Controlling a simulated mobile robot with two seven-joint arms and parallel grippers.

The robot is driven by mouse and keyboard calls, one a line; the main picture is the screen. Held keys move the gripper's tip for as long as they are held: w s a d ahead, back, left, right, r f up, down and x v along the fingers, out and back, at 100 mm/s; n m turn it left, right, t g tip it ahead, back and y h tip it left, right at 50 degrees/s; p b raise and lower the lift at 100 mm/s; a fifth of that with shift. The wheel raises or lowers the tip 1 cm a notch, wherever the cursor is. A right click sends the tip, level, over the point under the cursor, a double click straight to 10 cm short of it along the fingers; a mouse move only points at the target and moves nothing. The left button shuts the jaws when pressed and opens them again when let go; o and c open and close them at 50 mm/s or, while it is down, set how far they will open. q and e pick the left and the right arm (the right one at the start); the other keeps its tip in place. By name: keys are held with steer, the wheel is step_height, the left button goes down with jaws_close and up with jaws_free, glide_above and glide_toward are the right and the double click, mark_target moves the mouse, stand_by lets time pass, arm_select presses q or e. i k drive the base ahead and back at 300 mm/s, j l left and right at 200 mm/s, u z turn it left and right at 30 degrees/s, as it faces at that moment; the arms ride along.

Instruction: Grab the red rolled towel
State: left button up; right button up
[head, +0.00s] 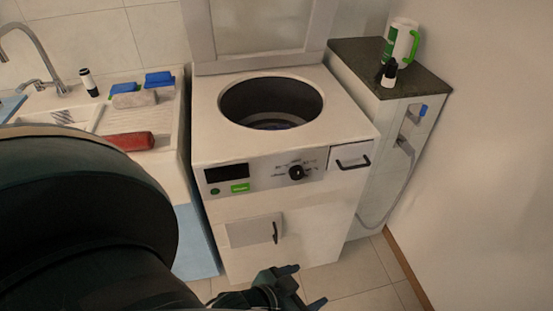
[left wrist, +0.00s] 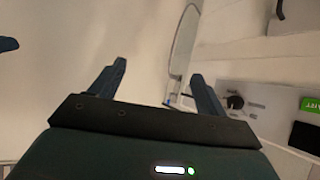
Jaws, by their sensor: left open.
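The red rolled towel (head: 131,141) lies on the white sink counter at the left of the head view. Its left end is hidden behind my dark arm. My left gripper (head: 311,285) is low at the bottom of the head view, in front of the washing machine, well below and to the right of the towel. Its fingers are apart with nothing between them. In the left wrist view the open fingers (left wrist: 158,72) show against a pale wall, and the towel is not in that view.
A top-loading washing machine (head: 209,143) with an open lid stands right of the sink counter (head: 167,165). Blue-topped sponges (head: 158,79) and a dark bottle (head: 88,83) are behind the towel. A dark-topped cabinet (head: 425,85) holds a green-handled container (head: 402,42) and a small bottle (head: 389,73).

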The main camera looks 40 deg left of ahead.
mark_target(142, 141)
steer(key=u, duration=2.3)
